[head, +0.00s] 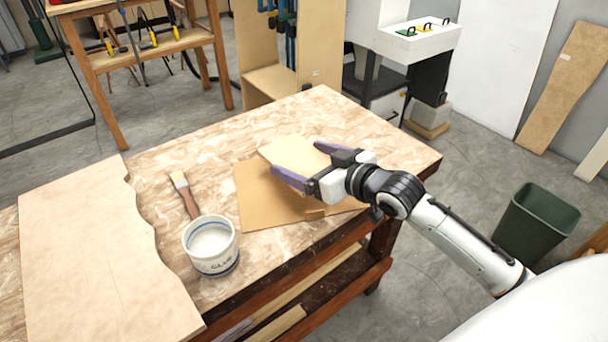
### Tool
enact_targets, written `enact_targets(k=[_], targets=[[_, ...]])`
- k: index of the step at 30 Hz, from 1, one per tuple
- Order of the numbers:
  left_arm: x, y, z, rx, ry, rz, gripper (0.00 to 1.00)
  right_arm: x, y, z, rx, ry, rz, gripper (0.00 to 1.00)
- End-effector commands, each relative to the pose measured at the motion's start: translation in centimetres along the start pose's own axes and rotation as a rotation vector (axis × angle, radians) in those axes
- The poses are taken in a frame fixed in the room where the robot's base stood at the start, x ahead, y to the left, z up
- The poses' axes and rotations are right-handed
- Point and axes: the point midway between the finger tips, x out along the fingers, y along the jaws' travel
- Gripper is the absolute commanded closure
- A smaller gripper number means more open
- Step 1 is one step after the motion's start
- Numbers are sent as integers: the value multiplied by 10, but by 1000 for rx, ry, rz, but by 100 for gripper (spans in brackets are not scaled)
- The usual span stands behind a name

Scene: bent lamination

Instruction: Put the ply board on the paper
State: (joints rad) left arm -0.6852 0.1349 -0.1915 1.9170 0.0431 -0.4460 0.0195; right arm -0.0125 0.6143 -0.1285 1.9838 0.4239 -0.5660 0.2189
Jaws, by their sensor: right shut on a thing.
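The ply board (287,150) is a small pale tan sheet at the middle of the workbench. It lies over the brown paper (256,205), with its far end reaching past the paper's far edge. My right gripper (296,158) comes in from the right, with its purple fingers on either side of the board, shut on it. The gripper hides the board's near part. I cannot tell whether the board touches the paper or is held just above it. My left gripper is not in view.
A large wavy-edged board (90,255) covers the bench's left end. The marbled bench top (385,150) is clear at the right. A green bin (535,222) stands on the floor.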

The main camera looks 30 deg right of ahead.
Motion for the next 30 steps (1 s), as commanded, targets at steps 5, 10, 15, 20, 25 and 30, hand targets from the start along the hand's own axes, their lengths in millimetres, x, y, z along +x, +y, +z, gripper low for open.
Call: enact_targets(k=[5,10,15,20,25,30], targets=[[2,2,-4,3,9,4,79,4,0,12,-1,3,0,44],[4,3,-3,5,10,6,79,11,0,36,0,0,0,44],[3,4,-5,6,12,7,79,13,0,42,-2,4,0,44],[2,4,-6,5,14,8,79,13,0,43,-2,1,0,0],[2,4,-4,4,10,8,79,13,0,42,-2,1,0,0],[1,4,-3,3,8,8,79,7,0,42,-2,1,-1,0]])
